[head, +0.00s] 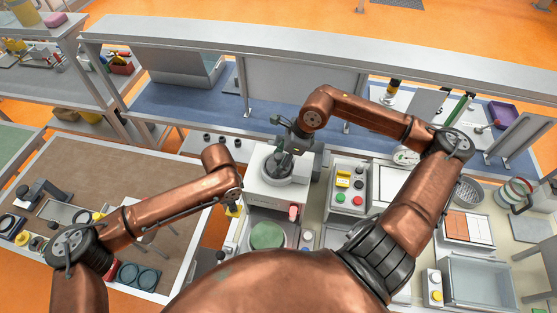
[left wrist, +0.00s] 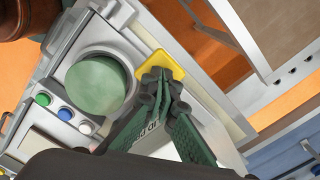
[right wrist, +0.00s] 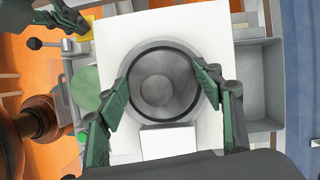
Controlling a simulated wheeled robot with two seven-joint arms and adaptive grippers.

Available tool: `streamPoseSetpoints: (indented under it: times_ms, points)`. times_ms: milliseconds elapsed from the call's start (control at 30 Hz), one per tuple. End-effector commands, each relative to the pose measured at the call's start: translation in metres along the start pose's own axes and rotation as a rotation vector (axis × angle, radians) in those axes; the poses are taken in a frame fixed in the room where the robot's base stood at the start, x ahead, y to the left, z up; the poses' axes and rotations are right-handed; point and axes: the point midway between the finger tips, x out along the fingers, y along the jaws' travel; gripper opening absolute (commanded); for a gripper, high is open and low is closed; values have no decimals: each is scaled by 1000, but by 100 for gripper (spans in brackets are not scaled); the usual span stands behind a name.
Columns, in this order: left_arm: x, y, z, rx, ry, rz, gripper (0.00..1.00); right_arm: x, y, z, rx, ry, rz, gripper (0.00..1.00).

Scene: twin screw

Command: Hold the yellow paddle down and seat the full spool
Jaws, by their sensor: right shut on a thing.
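The yellow paddle (left wrist: 158,66) sits at the machine's corner in the left wrist view. My left gripper (left wrist: 162,76) has its fingertips together over the paddle and appears to touch it. Both also show at the upper left of the right wrist view. In the head view the left arm mostly hides that gripper. A round grey spool with a dark rim (right wrist: 163,80) is between the fingers of my right gripper (right wrist: 164,92), which is shut on it. The spool is over the white machine top (right wrist: 118,42). I cannot tell whether it rests on that top.
A green disc (left wrist: 97,85) lies in the machine's front recess. A control box with coloured buttons (head: 350,190) stands right of the machine. A brown-topped table (head: 100,175) is at the left. A grey shelf (head: 300,70) runs behind. A clear bin (head: 480,280) is at the lower right.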

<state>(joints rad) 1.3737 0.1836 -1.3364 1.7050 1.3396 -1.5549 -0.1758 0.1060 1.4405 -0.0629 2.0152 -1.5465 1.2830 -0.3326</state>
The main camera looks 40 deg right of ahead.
Motion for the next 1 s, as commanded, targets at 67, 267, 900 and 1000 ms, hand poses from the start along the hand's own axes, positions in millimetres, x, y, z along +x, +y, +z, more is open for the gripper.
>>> streamPoseSetpoints:
  times_ms: [67,267,900,1000]
  points:
    - [1,1,0,0,0,2,0,3,0,-2,1,1,1,32]
    - [1,1,0,1,0,3,0,6,1,-4,1,4,3,32]
    - [1,0,0,0,-1,2,0,7,1,-5,2,7,3,81]
    - [1,0,0,0,0,1,0,6,1,-4,1,6,2,81]
